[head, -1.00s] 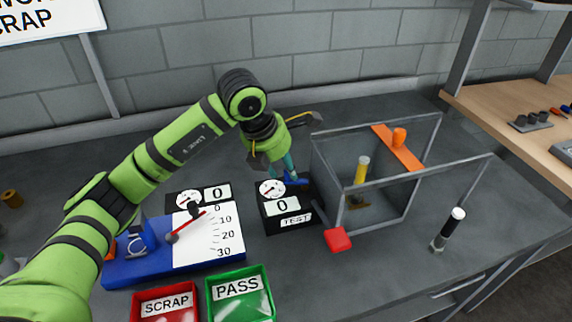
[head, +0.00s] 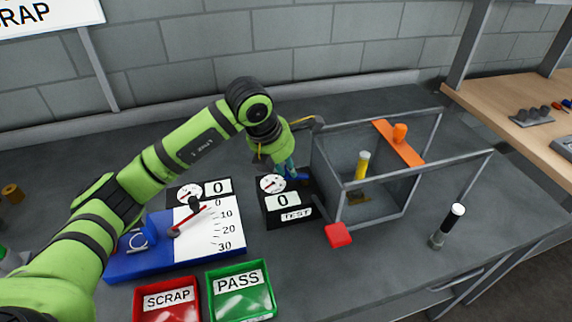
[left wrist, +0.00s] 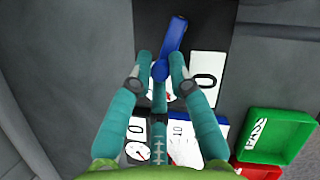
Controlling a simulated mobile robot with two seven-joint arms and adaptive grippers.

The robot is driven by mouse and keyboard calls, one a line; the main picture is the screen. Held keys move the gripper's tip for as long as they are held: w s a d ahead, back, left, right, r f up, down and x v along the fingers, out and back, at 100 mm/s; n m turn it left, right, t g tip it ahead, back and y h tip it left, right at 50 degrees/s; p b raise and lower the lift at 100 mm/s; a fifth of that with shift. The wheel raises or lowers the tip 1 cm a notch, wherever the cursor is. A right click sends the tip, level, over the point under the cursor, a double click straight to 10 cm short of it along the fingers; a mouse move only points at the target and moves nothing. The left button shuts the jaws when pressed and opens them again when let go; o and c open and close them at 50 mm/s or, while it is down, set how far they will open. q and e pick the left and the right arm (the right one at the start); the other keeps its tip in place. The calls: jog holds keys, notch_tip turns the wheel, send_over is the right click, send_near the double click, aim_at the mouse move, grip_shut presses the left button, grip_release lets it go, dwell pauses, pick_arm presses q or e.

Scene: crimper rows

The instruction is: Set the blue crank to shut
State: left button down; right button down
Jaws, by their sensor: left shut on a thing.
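In the left wrist view the crank (left wrist: 173,40) is a blue bar whose rounded end lies between my fingertips. My left gripper (head: 286,170) reaches down to it from above and behind, its teal fingers shut on the crank. In the left wrist view the fingertips of this gripper (left wrist: 163,68) are on either side of the rounded end. The fingers partly hide the crank in the head view. My right gripper is out of view.
The test panel (head: 271,217) shows 0. A grey-framed cage (head: 334,180) with a red-ended handle (head: 338,235) stands just right. A blue-and-white gauge board (head: 125,270) lies left. Red SCRAP (head: 167,299) and green PASS (head: 240,290) trays are in front.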

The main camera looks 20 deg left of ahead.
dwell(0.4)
